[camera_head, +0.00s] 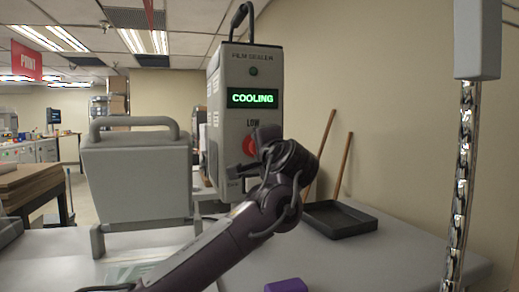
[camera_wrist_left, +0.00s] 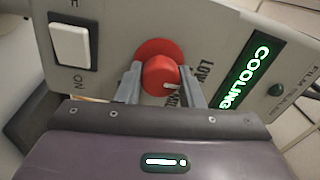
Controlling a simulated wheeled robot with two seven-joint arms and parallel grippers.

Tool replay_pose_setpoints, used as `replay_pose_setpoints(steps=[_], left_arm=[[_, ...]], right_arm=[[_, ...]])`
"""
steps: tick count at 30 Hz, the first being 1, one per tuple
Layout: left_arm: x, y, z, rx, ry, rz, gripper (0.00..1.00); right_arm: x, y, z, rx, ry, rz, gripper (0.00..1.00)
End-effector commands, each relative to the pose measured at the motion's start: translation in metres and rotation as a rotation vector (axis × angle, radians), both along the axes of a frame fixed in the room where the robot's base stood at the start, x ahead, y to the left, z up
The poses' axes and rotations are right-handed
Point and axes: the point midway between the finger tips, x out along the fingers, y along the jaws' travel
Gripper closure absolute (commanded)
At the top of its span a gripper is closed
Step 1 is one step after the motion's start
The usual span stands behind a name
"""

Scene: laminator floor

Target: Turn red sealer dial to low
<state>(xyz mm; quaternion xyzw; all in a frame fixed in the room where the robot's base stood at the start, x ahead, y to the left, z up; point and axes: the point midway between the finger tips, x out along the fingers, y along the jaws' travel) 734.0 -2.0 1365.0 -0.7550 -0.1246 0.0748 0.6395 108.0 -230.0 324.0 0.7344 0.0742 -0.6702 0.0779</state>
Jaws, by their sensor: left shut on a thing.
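The film sealer (camera_head: 214,120) is a tall grey machine with a green display reading COOLING (camera_head: 252,98). Its red dial (camera_head: 249,147) sits below the word LOW, partly hidden by my left gripper (camera_head: 250,172). In the left wrist view the red dial (camera_wrist_left: 161,76) is between the two fingers of my left gripper (camera_wrist_left: 160,85), which is shut on it. A pale pointer mark on the knob points toward the LOW lettering (camera_wrist_left: 203,72). The COOLING display (camera_wrist_left: 246,75) and a white ON switch (camera_wrist_left: 73,45) flank the dial. My right gripper is not in view.
A grey hinged machine (camera_head: 137,175) with a handle stands left of the sealer. A dark tray (camera_head: 340,219) lies on the table (camera_head: 400,262) at right, near two wooden sticks (camera_head: 320,155). A purple object (camera_head: 286,285) sits at the front. A chain (camera_head: 463,180) hangs at right.

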Motion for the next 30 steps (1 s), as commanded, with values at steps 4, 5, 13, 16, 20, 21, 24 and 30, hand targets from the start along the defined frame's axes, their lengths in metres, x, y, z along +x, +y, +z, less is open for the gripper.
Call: replay_pose_setpoints(steps=[4,5,13,16,20,21,24,30], left_arm=[[0.000,0.000,-0.002,-0.001,0.004,0.000,0.57],[0.000,0.000,-0.002,-0.001,0.003,0.000,0.53],[0.000,0.000,-0.001,-0.001,0.002,0.001,0.45],[-0.002,-0.001,-0.001,0.000,0.000,0.000,0.45],[-0.016,-0.005,-0.004,0.001,-0.002,-0.002,0.45],[-0.022,-0.007,-0.005,0.001,-0.002,-0.003,0.45],[-0.040,-0.012,-0.005,0.000,-0.003,-0.002,0.45],[-0.067,-0.020,-0.006,-0.001,-0.002,-0.002,0.45]], right_arm=[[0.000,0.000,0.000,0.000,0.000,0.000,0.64],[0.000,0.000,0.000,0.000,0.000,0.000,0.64],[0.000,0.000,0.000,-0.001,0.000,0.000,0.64],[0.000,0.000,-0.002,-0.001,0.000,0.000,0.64],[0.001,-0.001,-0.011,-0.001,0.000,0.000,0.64],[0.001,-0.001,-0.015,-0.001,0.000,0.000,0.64],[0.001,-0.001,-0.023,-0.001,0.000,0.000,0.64],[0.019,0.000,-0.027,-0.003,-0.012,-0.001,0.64]])
